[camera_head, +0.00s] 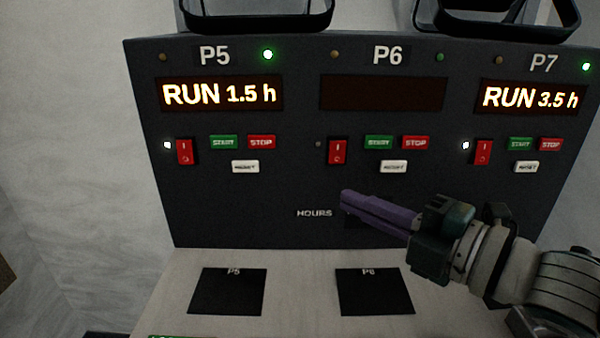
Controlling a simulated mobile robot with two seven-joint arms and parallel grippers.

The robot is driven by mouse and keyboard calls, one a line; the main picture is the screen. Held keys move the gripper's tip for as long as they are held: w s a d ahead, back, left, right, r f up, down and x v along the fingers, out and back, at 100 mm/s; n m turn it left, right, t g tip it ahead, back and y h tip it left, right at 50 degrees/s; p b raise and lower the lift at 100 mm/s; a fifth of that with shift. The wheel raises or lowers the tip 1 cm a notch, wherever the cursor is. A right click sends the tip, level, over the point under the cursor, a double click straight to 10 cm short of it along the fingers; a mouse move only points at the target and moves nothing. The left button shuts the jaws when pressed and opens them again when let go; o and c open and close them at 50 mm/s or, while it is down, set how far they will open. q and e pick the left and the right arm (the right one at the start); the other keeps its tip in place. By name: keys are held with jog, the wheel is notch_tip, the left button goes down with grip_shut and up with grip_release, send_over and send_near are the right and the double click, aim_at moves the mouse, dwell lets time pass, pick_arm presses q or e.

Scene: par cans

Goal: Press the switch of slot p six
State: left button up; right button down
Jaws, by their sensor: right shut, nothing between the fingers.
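The dark panel (290,195) has slots P5, P6 and P7 side by side. The red P6 switch (337,151) is below the dark, blank P6 display (382,93). The small lamp (318,144) left of that switch is unlit. To its right are a green START button (379,142), a red STOP button (416,142) and a white button (394,167). My right gripper (345,196) has purple fingers, shut and empty, and shows below the P6 switch, apart from it in the picture. The left gripper is not in view.
The P5 display (220,94) reads RUN 1.5 h and the P7 display (530,98) reads RUN 3.5 h; their switch lamps are lit white. Black pads marked P5 (228,292) and P6 (374,293) lie on the pale counter (302,290). Black racks (256,15) stand on top.

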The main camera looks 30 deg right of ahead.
jog(key=d+v, duration=0.1)
jog(key=v, duration=0.6)
jog(key=shift+f, duration=0.3)
